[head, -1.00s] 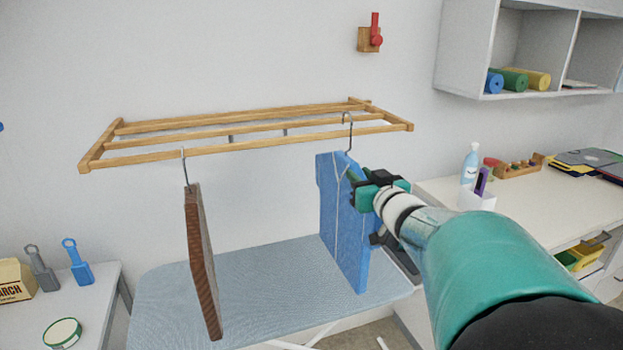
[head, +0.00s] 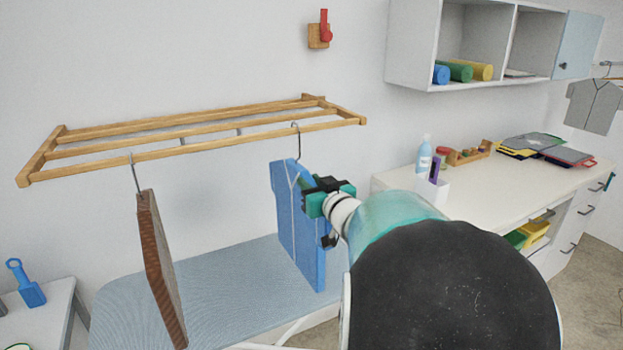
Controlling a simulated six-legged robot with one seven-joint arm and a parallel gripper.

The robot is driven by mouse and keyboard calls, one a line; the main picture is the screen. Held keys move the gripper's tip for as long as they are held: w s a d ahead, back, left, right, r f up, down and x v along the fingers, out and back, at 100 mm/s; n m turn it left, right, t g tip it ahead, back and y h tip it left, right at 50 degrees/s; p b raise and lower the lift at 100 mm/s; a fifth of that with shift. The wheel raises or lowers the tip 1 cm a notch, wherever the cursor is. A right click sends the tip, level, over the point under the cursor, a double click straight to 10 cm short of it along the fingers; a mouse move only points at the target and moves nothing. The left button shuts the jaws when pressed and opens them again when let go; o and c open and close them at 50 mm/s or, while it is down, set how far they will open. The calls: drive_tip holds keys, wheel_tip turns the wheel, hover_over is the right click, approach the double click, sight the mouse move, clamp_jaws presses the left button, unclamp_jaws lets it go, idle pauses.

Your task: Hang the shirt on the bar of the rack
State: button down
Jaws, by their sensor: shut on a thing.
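The blue shirt (head: 302,240) is on a hanger whose metal hook (head: 297,142) rises above its collar. My gripper (head: 314,192) is shut at the shirt's upper right, near the collar; its fingertips are partly hidden, so I cannot tell whether they grip cloth or hanger. The wooden rack (head: 190,137) is fixed to the wall. The top of the hook overlaps the rack's front bar (head: 230,141) near its right end. I cannot tell whether the hook is over the bar or only in front of it. The shirt hangs upright above the ironing board.
A brown garment (head: 162,268) hangs from the front bar at left. The ironing board (head: 215,290) is below. A white desk (head: 480,190) with a bottle (head: 424,158) stands at right, under a wall cabinet (head: 410,50). A grey shirt (head: 594,105) hangs far right.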

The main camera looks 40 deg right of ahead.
drive_tip(key=c, duration=1.1)
unclamp_jaws()
drive_tip(key=shift+s, duration=0.15)
drive_tip(key=v, duration=1.3)
drive_tip(key=shift+s+a, duration=0.15)
drive_tip(key=shift+s, duration=0.1)
